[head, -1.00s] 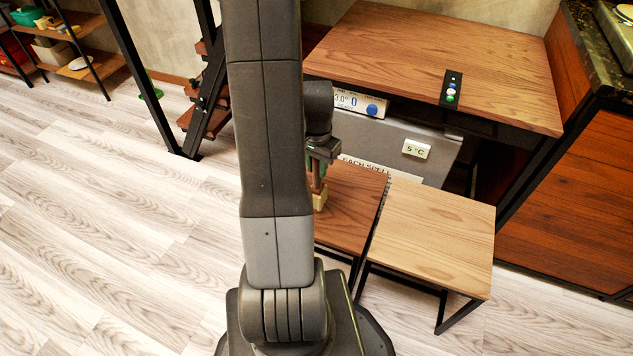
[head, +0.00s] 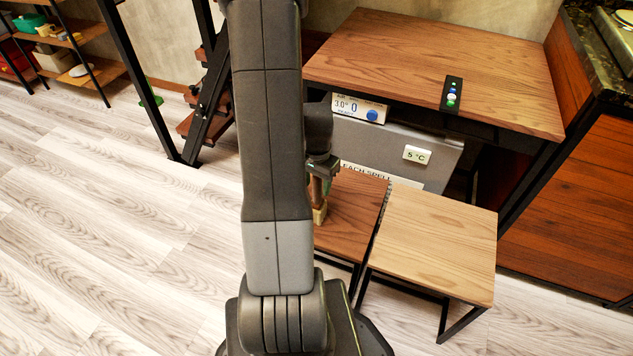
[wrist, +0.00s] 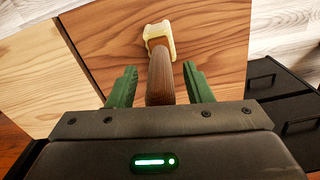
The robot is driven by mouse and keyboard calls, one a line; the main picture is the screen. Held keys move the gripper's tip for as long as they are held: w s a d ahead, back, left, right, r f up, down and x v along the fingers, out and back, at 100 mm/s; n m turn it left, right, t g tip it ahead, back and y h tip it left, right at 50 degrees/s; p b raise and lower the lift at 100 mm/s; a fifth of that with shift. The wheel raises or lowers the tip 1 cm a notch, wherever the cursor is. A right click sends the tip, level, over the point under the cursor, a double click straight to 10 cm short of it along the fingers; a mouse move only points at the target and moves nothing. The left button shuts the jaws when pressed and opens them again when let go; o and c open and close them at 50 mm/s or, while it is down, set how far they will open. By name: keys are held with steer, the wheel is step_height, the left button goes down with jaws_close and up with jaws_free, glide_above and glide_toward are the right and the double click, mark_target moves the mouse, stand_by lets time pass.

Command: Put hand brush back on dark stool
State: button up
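The hand brush has a brown handle (wrist: 160,78) and a pale block head (wrist: 157,34). In the head view its pale head (head: 320,213) is at the dark stool's (head: 352,205) top, handle pointing up, partly behind my arm. The dark stool also fills the middle of the wrist view (wrist: 215,50). My gripper (wrist: 160,88) is around the handle, its green fingers apart with a gap on each side. It also shows in the head view (head: 321,184). Whether the head bears fully on the stool is hard to tell.
A light wooden stool (head: 435,240) stands close to the dark stool's right. Behind them are a grey box (head: 400,150) with labels and a wooden table (head: 430,65). A dark wood cabinet (head: 560,200) is at right. Open floor (head: 120,240) lies at left.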

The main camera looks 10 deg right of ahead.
steer(key=shift+r, duration=0.1)
step_height(320, 180, up, 12)
steer(key=p, duration=0.3)
steer(key=shift+r, duration=0.1)
stand_by(0.3)
